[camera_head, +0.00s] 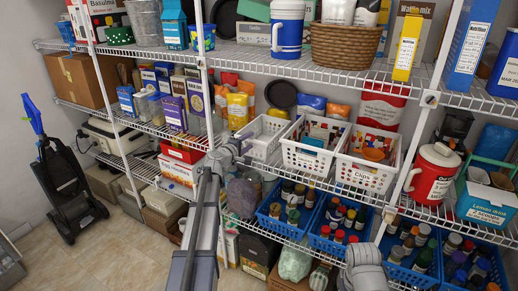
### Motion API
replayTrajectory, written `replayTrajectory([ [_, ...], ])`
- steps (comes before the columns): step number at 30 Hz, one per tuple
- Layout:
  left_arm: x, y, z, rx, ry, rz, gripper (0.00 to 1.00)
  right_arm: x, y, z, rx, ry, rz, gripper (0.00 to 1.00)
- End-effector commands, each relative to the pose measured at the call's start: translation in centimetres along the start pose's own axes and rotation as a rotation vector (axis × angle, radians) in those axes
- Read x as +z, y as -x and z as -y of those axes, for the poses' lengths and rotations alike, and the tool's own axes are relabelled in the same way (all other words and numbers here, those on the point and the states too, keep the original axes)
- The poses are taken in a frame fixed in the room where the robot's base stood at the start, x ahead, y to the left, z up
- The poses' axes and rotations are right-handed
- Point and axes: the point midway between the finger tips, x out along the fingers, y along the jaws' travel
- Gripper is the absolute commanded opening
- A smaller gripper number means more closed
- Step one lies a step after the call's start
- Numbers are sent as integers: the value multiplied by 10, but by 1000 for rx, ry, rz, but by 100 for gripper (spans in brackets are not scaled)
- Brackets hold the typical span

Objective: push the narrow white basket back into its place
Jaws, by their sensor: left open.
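The narrow white basket (262,138) stands on the middle wire shelf, left of two wider white baskets. It looks slightly turned, and its front end is near the shelf's front edge. My left arm reaches up from below. Its gripper (238,148) is at the basket's front left end, open, with nothing seen between the fingers. Whether it touches the basket I cannot tell. My right arm (365,267) is low in front of the lower shelf, and its gripper is not clear to see.
The wider white baskets (312,145) (367,160) stand close on the right. Yellow bags (238,108) and boxes are on the left. A shelf post (205,75) rises just left of my gripper. Blue bins (290,210) with jars fill the shelf below.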

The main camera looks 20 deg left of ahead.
Motion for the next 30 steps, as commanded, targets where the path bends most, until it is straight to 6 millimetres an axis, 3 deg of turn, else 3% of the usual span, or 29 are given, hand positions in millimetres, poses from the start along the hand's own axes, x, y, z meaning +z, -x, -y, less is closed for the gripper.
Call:
replayTrajectory([
  [10,0,9,0,0,0,-1,55,0,2,0,0,0,0,50],
  [24,1,75,0,0,0,-1,55,1,12,-1,0,0,0,50],
  [30,0,78,0,0,0,0,55,1,11,-1,0,0,0,50],
])
